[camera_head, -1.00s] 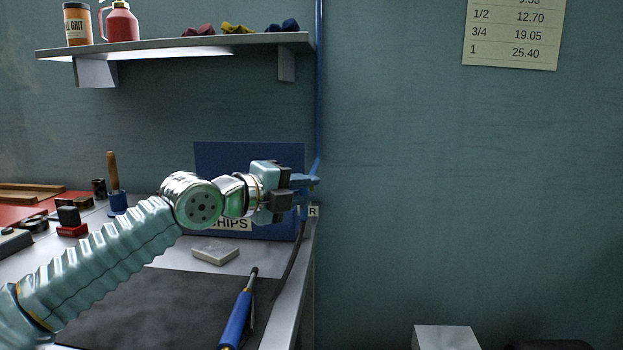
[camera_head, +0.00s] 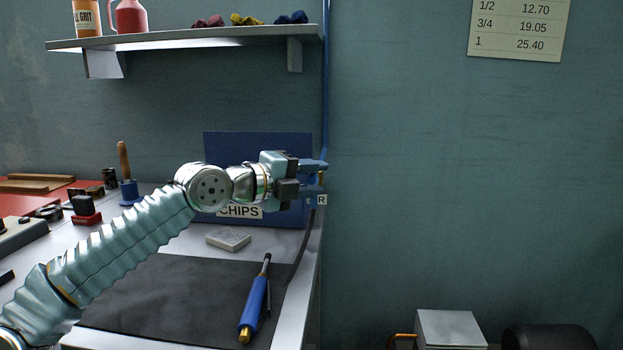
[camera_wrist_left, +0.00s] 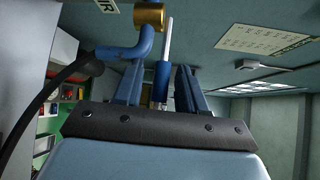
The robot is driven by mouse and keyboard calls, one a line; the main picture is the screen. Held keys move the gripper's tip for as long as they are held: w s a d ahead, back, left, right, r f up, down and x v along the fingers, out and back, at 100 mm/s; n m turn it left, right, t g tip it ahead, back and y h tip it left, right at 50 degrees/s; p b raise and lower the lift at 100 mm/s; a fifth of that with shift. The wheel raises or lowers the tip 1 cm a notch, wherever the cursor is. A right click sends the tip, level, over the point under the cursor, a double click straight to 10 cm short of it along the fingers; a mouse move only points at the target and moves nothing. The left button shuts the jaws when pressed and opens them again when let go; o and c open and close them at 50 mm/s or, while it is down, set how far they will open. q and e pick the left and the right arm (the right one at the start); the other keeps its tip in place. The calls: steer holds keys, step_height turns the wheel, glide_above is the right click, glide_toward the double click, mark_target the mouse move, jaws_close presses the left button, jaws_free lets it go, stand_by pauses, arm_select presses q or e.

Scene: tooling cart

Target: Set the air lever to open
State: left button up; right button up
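The air valve (camera_wrist_left: 150,15) shows as a brass body in the left wrist view, with a blue elbow (camera_wrist_left: 130,50) on one side. A pale rod with a blue grip, which looks like the air lever (camera_wrist_left: 162,82), runs down between my left fingers. My left gripper (camera_wrist_left: 160,88) is open around the blue grip, with gaps showing on both sides. In the head view my left gripper (camera_head: 316,181) is at the bench's right end, by a label (camera_head: 321,200) reading R, partly hidden. There the gripper hides most of the lever. My right gripper is out of view.
A blue CHIPS bin (camera_head: 258,145) stands behind my left wrist. A blue pipe (camera_head: 326,80) runs up the wall past the shelf (camera_head: 180,40). A blue pen-like tool (camera_head: 255,305) lies on the dark mat (camera_head: 150,300).

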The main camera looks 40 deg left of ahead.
arm_select(q)
steer(key=shift+s, duration=0.1)
steer(key=b+v, duration=0.2)
steer(key=v, duration=1.1)
steer(key=shift+s, duration=0.3)
